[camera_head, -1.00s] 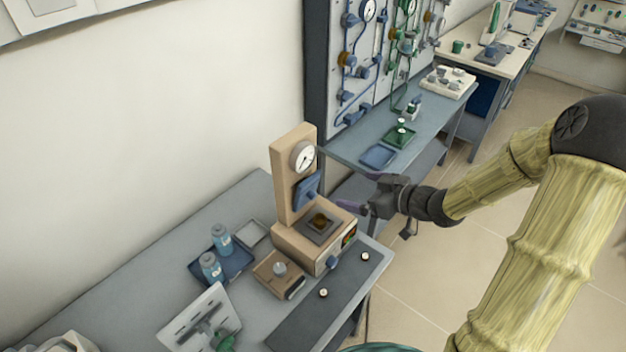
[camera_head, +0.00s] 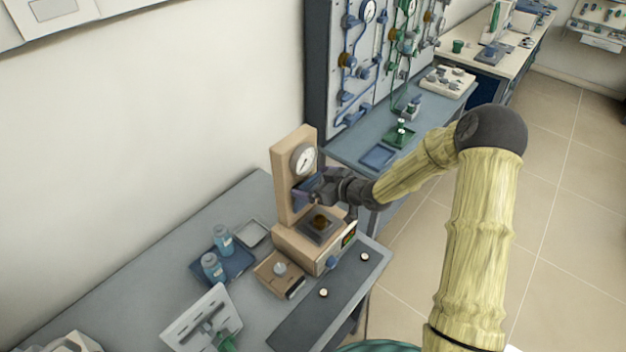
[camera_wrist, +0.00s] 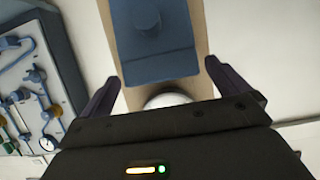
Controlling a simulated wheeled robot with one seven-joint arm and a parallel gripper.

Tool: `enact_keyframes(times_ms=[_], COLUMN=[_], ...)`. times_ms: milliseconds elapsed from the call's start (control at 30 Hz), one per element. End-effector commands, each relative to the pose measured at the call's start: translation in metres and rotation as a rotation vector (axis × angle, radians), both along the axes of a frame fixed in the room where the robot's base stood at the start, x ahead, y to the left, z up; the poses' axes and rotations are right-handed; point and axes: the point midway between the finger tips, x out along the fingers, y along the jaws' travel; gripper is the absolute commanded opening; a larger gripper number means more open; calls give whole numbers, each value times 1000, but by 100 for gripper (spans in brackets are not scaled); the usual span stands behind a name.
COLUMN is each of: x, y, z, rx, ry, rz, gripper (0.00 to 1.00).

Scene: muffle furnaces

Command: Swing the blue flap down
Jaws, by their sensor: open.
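The blue flap (camera_head: 299,197) is on the front of a tan upright column (camera_head: 283,180) below a round white gauge (camera_head: 304,159). In the head view my gripper (camera_head: 312,187) is right at the flap and hides most of it. In the wrist view the flap (camera_wrist: 152,40) is a blue plate with a round blue knob, on the tan column.
The tan base (camera_head: 300,250) carries a dark square plate with a brown piece under the flap. A blue tray (camera_head: 222,263) with two bottles and a small tan box (camera_head: 279,274) stand left of it. A wall panel (camera_head: 350,60) with gauges and pipes is behind.

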Motion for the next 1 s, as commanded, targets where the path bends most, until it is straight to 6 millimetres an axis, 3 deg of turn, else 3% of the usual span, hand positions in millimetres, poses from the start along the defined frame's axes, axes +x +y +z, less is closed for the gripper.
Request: enact_keyframes(times_ms=[300,600,1000], x=[2,2,-3], y=[2,2,8], z=[-1,-1,-5], rx=[-1,0,24], ry=[0,0,-18], rz=[-1,-1,13], gripper=[100,41,41])
